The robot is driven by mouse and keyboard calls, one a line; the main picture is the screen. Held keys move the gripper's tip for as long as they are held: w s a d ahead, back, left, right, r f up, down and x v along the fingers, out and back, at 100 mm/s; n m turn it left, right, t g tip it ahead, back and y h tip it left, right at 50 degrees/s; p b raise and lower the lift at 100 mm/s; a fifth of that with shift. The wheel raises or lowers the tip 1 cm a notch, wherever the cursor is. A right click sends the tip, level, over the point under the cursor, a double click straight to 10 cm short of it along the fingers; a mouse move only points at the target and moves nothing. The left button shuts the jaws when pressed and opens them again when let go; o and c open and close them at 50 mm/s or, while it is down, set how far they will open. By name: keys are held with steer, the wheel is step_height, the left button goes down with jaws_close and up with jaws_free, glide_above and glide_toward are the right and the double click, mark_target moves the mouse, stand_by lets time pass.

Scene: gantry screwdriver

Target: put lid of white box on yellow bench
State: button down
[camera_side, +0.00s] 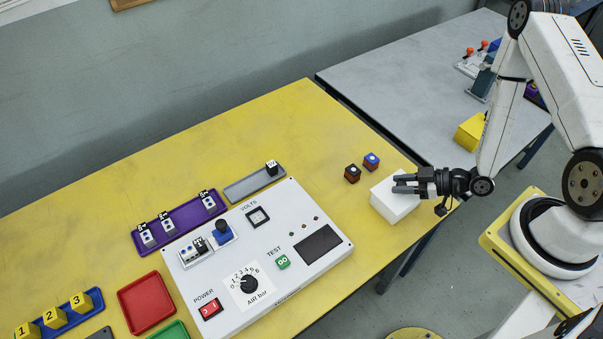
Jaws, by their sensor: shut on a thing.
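The white box (394,204) sits near the right edge of the yellow bench (290,120). My gripper (400,184) is at the top of the box, reaching in from the right, with its dark fingers around the upper part. It is shut on the lid. The seam between lid and box is too small to make out, so I cannot tell whether the lid is lifted from the box.
A white control panel (330,262) lies further left. A grey table (400,80) with a yellow box (470,132) is behind. The bench's back middle is clear.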

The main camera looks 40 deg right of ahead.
steer(key=shift+f, duration=0.1)
steer(key=shift+c, duration=1.9)
jaws_free()
steer(key=v, duration=0.7)
steer(key=shift+s+d, duration=0.25)
steer(key=shift+s, duration=0.1)
steer(key=shift+w+d, duration=0.1)
